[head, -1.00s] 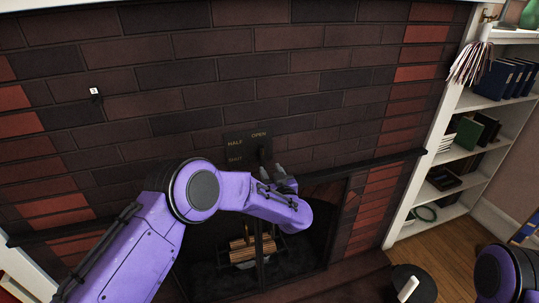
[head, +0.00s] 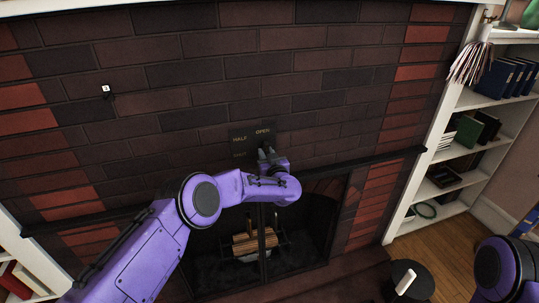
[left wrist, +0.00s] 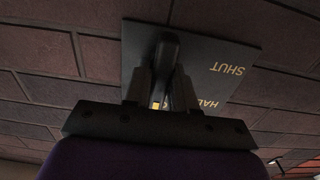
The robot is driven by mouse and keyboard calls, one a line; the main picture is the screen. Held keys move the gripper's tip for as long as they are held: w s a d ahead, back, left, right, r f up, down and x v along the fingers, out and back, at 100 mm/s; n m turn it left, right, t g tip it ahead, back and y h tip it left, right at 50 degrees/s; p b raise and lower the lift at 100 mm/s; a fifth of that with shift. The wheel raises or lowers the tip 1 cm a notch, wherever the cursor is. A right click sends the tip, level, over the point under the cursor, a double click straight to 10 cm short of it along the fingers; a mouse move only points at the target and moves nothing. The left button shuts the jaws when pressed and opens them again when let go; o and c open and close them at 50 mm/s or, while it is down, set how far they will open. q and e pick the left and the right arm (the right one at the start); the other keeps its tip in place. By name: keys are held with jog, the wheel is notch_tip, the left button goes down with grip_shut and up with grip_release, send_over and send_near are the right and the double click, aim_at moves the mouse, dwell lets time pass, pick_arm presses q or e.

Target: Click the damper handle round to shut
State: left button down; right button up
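The damper plate (head: 243,134) is a dark panel on the brick chimney front, marked HALF and OPEN in the head view. In the left wrist view the plate (left wrist: 215,50) appears upside down with SHUT and part of HALF readable. The dark damper handle (left wrist: 167,52) stands out from the plate. My left gripper (head: 267,157) is at the plate's lower right, below OPEN. Its fingers (left wrist: 162,88) sit one on each side of the handle, with a narrow gap showing; firm contact is not visible. My right gripper is out of view.
A dark mantel ledge (head: 375,163) runs below the plate, above the firebox with logs (head: 254,240). A white bookshelf (head: 457,155) stands at the right. A round black stand (head: 412,284) is on the floor at lower right.

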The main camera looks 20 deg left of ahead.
pick_arm(q)
jog(key=shift+f, duration=0.1)
jog(key=shift+a+f+n+b, duration=0.1)
jog(key=shift+f+n+b, duration=0.05)
jog(key=shift+n+b, duration=0.6)
jog(key=n+b, duration=0.4)
jog(key=b, duration=0.1)
jog(key=n+b, duration=0.9)
jog(key=b, duration=0.1)
jog(key=shift+s+a+f+n, duration=0.2)
jog(key=shift+a+n, duration=0.05)
jog(key=shift+n, duration=0.1)
jog(key=shift+r+n+b, duration=0.15)
jog(key=shift+n+b, duration=0.95)
jog(key=shift+d+r+n, duration=0.1)
jog(key=shift+n, duration=0.2)
jog(key=shift+w+b, duration=0.1)
jog(key=shift+b, duration=0.2)
jog(key=c, duration=1)
grip_release()
jog(key=shift+c, duration=0.2)
jog(key=shift+f, duration=0.2)
